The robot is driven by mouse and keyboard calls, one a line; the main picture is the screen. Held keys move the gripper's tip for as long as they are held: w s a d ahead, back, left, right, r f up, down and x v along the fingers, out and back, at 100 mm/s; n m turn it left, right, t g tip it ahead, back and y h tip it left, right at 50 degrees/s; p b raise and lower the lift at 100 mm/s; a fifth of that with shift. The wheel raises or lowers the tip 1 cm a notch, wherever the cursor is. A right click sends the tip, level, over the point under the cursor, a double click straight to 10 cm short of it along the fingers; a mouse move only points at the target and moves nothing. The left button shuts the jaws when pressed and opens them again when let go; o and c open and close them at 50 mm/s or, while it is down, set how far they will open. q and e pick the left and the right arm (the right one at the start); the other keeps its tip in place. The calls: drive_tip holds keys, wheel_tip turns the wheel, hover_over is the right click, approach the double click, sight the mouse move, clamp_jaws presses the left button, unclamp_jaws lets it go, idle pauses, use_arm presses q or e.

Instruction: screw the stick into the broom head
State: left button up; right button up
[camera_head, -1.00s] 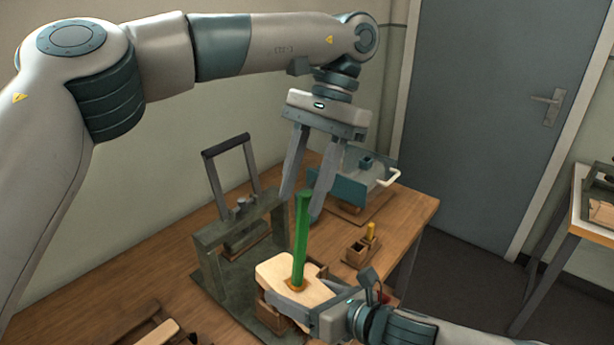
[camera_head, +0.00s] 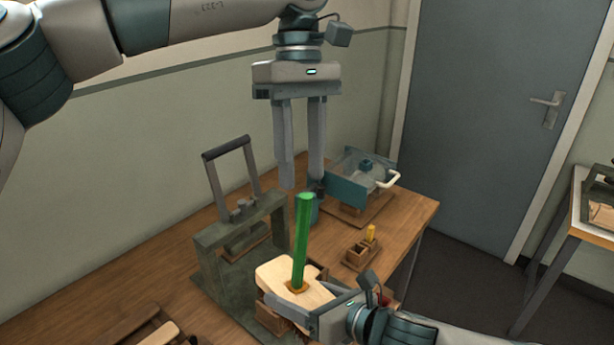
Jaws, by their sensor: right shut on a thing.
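The green stick (camera_head: 301,242) stands upright in the pale wooden broom head (camera_head: 272,272), its lower end in a brown collar. How deep it sits in the collar cannot be told. My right gripper (camera_head: 292,300) is shut on the broom head from the front right; its fingertips are partly hidden. My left gripper (camera_head: 300,188) points straight down with its fingers apart and empty. Its fingertips are about level in the picture with the stick's top, apparently clear of it.
A grey-green frame press with a dark handle (camera_head: 230,150) stands left of the broom head. A teal-sided fixture with a white handle (camera_head: 348,190) is behind right. A small wooden box with a yellow peg (camera_head: 358,254) sits near the table (camera_head: 412,215) edge. A wooden rack (camera_head: 125,330) lies front left.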

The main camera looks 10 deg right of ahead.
use_arm(q)
drive_tip(key=n, duration=0.2)
drive_tip(key=r+n, duration=0.1)
drive_tip(key=n, duration=0.1)
drive_tip(key=shift+s+h, duration=0.1)
drive_tip(key=shift+h, duration=0.2)
drive_tip(key=n, duration=0.4)
drive_tip(key=r+n, duration=0.1)
drive_tip(key=shift+s+n+t+h, duration=0.15)
drive_tip(key=shift+n+t+h, duration=0.15)
drive_tip(key=shift+n, duration=0.1)
drive_tip(key=n, duration=0.2)
drive_tip(key=r+n, duration=0.1)
drive_tip(key=n, duration=0.1)
drive_tip(key=shift+s+a+h, duration=0.1)
drive_tip(key=shift+h, duration=0.2)
drive_tip(key=n, duration=0.4)
drive_tip(key=n+t+y, duration=0.2)
drive_tip(key=n, duration=0.4)
hover_over(306, 197)
wheel_tip(306, 197, down, 4)
drive_tip(key=shift+s+f, duration=0.1)
drive_tip(key=shift+f, duration=0.05)
drive_tip(key=shift+f+n, duration=0.7)
drive_tip(key=shift+n, duration=0.2)
drive_tip(key=shift+f, duration=0.1)
